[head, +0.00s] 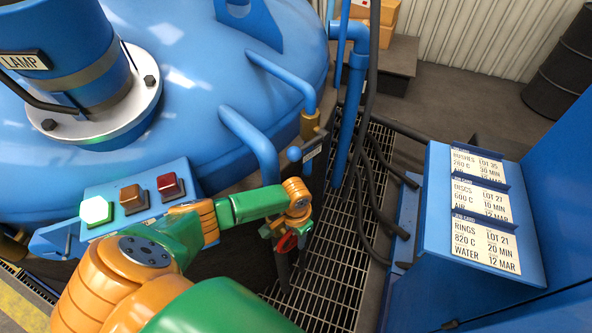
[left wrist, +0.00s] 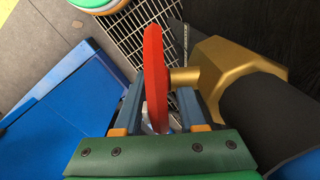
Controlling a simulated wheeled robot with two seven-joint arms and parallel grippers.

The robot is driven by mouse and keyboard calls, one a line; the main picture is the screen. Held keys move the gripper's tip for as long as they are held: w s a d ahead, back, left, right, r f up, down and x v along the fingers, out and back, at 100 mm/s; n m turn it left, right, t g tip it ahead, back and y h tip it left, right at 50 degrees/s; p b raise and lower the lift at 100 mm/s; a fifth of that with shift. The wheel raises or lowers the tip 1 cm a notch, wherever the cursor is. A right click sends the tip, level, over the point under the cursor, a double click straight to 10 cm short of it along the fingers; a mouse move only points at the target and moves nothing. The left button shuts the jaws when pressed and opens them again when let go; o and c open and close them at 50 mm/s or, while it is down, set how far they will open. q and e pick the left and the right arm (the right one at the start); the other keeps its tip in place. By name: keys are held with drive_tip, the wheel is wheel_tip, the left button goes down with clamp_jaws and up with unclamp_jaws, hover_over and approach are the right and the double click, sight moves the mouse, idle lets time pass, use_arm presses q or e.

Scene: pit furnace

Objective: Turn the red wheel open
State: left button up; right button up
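The red wheel (head: 287,243) shows small and partly hidden by my left gripper (head: 291,234) in the head view. In the left wrist view the red wheel (left wrist: 154,70) is seen nearly edge-on, upright, on a brass valve body (left wrist: 225,80) to its right. My left gripper (left wrist: 158,108) has its two fingers apart, one on each side of the wheel's near rim. A gap shows between the wheel and the right finger; contact on the left is unclear. My right gripper is not in view.
A blue furnace lid (head: 200,75) with pipes fills the upper left. A button panel (head: 133,205) stands beside my left arm. Floor grating (head: 330,270) lies below the wheel. Hoses (head: 372,190) hang behind. A blue card rack (head: 480,215) stands right.

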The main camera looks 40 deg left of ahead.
use_arm(q)
clamp_jaws()
